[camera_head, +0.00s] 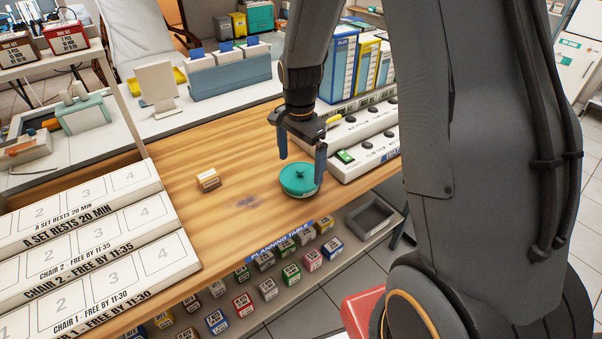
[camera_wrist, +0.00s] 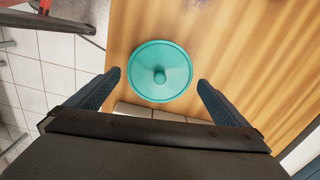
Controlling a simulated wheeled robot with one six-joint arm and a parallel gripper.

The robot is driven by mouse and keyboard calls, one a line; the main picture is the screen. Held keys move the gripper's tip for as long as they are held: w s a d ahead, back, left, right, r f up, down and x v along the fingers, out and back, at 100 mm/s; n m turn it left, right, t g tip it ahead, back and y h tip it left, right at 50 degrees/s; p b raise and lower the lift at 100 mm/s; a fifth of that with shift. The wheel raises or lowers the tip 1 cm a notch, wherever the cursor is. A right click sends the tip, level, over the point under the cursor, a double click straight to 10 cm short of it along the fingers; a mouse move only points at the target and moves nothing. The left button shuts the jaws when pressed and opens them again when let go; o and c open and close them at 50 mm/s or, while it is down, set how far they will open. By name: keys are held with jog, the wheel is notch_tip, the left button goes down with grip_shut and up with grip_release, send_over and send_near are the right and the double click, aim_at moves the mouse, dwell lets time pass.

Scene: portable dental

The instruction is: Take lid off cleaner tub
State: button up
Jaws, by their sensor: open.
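The cleaner tub's teal round lid (camera_head: 298,175), with a small knob on top, sits on the wooden table near its front edge. It also shows in the wrist view (camera_wrist: 160,70), knob facing the camera. The tub's side is hardly visible below the lid. My gripper (camera_head: 301,155) is open and empty. It is just above the lid in the head view, fingers pointing down. In the wrist view the two dark blue fingers (camera_wrist: 158,82) are apart, to the left and right of the lid's lower part, with gaps on both sides.
A white panel with black knobs (camera_head: 366,137) stands close at right of the lid. Blue and yellow binders (camera_head: 345,65) stand behind it. A small wooden block (camera_head: 208,180) lies left on the table. White stepped trays (camera_head: 90,235) fill the left. Small labelled boxes (camera_head: 268,289) sit below the table.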

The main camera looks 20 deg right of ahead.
aim_at(301, 173)
jog(key=shift+f, duration=1.25)
jog(key=shift+c, duration=0.3)
jog(key=c, duration=0.7)
jog(key=shift+o, duration=0.2)
jog(key=shift+r, duration=0.1)
